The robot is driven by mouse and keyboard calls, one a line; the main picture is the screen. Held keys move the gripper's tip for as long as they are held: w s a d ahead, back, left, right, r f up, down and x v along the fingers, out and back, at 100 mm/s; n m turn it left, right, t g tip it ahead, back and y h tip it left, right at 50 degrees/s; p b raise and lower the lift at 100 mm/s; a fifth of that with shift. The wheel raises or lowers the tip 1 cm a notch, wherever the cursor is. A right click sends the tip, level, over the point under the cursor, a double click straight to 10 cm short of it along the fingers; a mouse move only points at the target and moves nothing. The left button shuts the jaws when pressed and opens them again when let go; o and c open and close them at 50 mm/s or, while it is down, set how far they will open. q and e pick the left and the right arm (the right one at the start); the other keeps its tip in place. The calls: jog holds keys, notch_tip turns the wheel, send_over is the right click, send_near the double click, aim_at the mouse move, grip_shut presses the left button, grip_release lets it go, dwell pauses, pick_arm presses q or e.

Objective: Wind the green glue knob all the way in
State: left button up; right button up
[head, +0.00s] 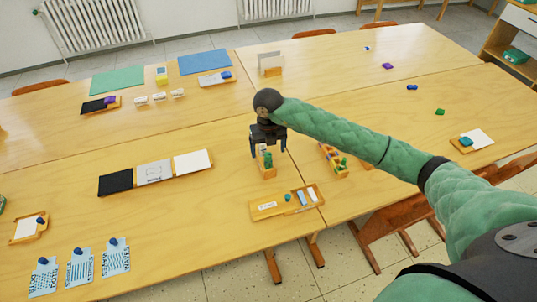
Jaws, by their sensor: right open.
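My right gripper (268,152) points down over the middle of the front table, its fingers apart. Just below and between the fingers stands a small upright green piece (268,160) on a wooden block (267,173). It looks like the green glue knob, but it is small and partly covered by the gripper. I cannot tell whether the fingers touch it or how far it is wound in. My left gripper is out of view.
A wooden tray (265,212) with small items lies in front of the block. A rack (328,152) with green pieces stands to the right, beneath my forearm. Black, grey and white panels (155,173) lie to the left. Bare table lies between.

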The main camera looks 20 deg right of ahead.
jog(key=shift+f+b, duration=0.5)
jog(key=shift+f, duration=0.2)
dwell(0.4)
jog(key=c, duration=1.5)
jog(key=shift+n+b, duration=2.85)
jog(key=shift+n, duration=0.05)
jog(key=shift+n+b, duration=2.75)
jog(key=shift+n, duration=0.05)
jog(key=o, duration=1.5)
